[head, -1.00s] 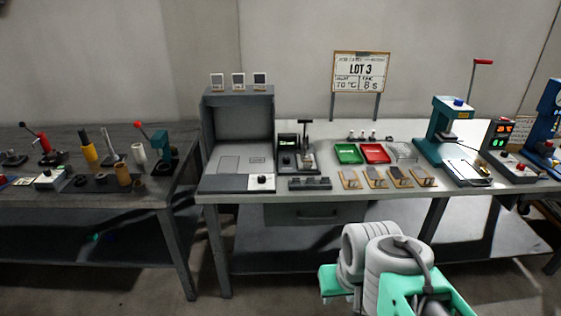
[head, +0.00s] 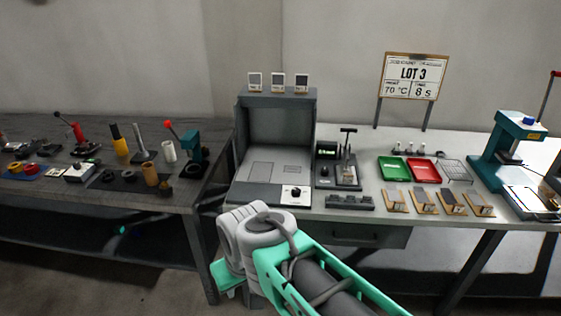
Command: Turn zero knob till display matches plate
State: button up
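A small dark instrument with a lit green display (head: 327,151) stands on the bench, right of the grey booth. Its digits are too small to read. A dark round knob (head: 325,171) sits on its front, below the display. A post with a black T-shaped top (head: 348,143) stands on its right side. Another black knob (head: 294,191) is on a white panel at the booth's front. I cannot tell which knob is the zero knob or which piece is the plate. My arm is in the lower middle, in front of the bench; my gripper's fingers do not show.
A grey slotted block (head: 349,202) lies in front of the instrument. Green (head: 392,169) and red (head: 424,171) trays and several wooden-based samples are to its right. A teal press (head: 512,150) is at right; a second bench (head: 90,195) is at left.

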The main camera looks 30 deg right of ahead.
aim_at(324, 171)
jog(key=u, duration=0.05)
jog(key=i, duration=1)
jog(key=z, duration=0.85)
jog(key=i, duration=0.45)
jog(key=z, duration=0.35)
